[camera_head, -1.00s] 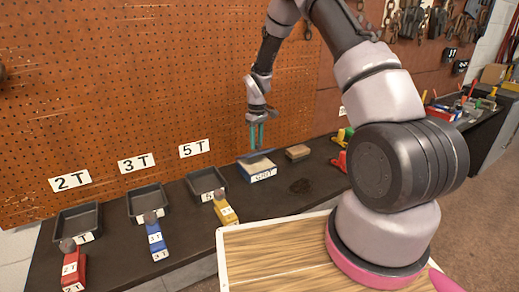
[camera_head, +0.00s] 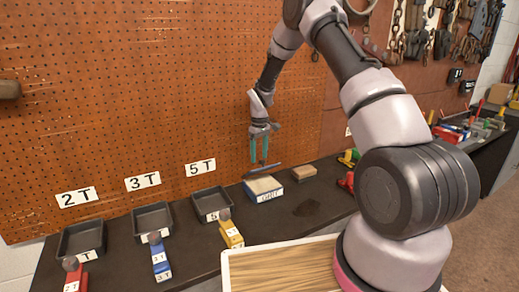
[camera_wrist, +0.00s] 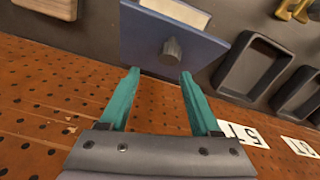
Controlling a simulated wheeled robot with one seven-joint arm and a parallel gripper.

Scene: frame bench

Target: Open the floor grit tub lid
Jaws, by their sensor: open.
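The grit tub (camera_head: 268,196) is a white and blue box with a GRIT label on its front, on the dark bench. Pale grit shows in its open top. Its blue lid (camera_head: 268,169) stands raised along the tub's back edge; in the wrist view the lid (camera_wrist: 140,38) faces me with a grey knob (camera_wrist: 171,50). My gripper (camera_head: 259,160) points down just behind the lid. In the wrist view its teal fingers (camera_wrist: 159,76) are spread and empty, with the knob beyond the tips and apart from them.
A tan block (camera_head: 304,173) lies right of the tub. The pegboard (camera_head: 150,100) rises close behind my gripper. The bench right of the tub front is clear.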

